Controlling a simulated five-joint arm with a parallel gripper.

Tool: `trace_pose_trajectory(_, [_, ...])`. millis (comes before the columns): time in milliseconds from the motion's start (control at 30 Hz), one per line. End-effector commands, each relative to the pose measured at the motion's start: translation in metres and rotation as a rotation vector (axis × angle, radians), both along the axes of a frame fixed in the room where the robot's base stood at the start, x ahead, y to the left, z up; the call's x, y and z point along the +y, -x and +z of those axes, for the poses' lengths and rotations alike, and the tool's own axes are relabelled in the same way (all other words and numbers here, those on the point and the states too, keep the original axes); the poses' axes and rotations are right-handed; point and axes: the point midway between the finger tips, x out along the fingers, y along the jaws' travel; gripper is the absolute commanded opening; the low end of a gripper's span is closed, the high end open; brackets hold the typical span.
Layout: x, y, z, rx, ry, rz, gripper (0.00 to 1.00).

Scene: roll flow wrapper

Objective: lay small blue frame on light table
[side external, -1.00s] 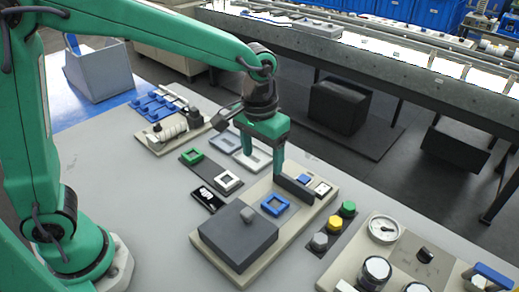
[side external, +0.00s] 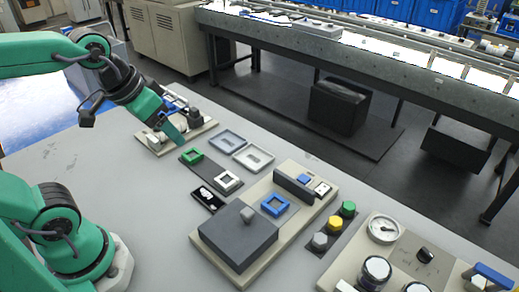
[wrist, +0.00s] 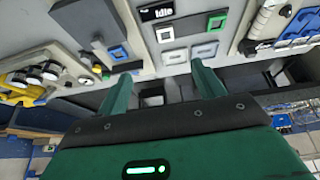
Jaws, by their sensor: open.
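The small blue frame (side external: 275,205) lies flat on the beige base plate, between the large dark block and a narrow dark bar. It also shows in the wrist view (wrist: 118,52). Behind the strip of frames lie two shallow trays, a grey one (side external: 226,141) and a paler one (side external: 253,157). I cannot tell for sure which thing is the light table. My gripper (side external: 180,138) is open and empty, raised near the roller fixture, left of the trays and well apart from the blue frame. In the wrist view its two fingers (wrist: 160,75) stand apart with nothing between them.
A dark strip holds a green frame (side external: 192,155) and a white frame (side external: 227,181). A black display (side external: 207,199) reads "Idle" in the wrist view. The large dark block (side external: 238,238) has a grey knob. Coloured buttons (side external: 334,225) stand right.

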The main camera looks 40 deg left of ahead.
Motion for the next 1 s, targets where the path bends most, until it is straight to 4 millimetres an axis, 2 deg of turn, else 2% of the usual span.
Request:
trace_pose_trajectory(100, [0.007,0.012,-0.002,-0.035,-0.010,0.004,0.68])
trace_pose_trajectory(267, [0.011,0.020,-0.004,-0.055,-0.019,0.005,0.68])
trace_pose_trajectory(1000, [0.012,0.021,-0.004,-0.056,-0.020,0.005,0.68])
